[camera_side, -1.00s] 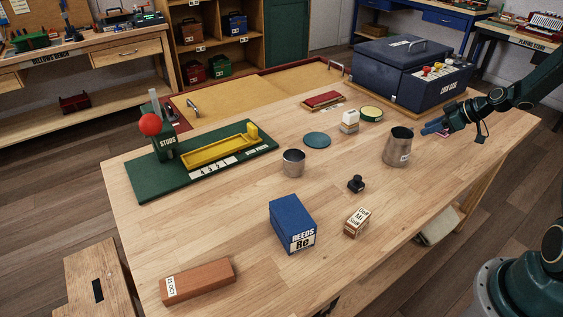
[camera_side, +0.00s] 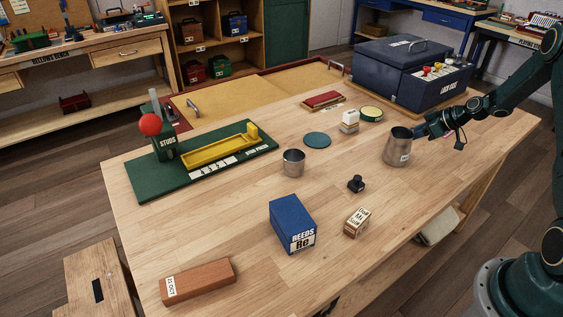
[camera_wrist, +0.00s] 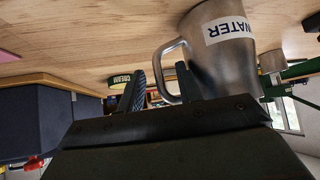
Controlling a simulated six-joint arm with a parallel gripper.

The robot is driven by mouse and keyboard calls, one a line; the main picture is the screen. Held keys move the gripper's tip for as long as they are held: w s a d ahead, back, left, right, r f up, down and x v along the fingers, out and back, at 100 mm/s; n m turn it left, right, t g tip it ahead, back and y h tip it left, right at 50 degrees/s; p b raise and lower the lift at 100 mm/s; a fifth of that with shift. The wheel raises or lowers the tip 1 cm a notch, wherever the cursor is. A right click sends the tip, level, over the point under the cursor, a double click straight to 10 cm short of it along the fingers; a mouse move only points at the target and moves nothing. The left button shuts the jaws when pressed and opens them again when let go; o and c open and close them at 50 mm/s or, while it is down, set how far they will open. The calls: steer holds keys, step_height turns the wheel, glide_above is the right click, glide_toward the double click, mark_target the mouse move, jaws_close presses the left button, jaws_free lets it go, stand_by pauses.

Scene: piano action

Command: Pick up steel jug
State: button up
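The steel jug (camera_side: 397,148) stands upright on the wooden bench, towards its right side. In the wrist view the jug (camera_wrist: 228,62) appears upside down, with a white WATER label and its handle (camera_wrist: 168,62) towards my fingers. My gripper (camera_side: 422,131) is at bench height just right of the jug, on the handle side. In the wrist view my gripper (camera_wrist: 158,80) has its two dark fingers apart, with the handle showing between them. I cannot tell whether either finger touches the handle.
A navy case (camera_side: 410,75) stands behind the jug. A round green-rimmed tin (camera_side: 371,114), a white block (camera_side: 349,122) and a black stamp (camera_side: 356,184) are nearby. A metal cup (camera_side: 293,163) stands further left.

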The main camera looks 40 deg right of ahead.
steer(key=shift+w+a+f, duration=0.15)
steer(key=shift+w+f, duration=0.3)
steer(key=shift+f, duration=0.1)
steer(key=shift+r, duration=0.1)
jaws_close()
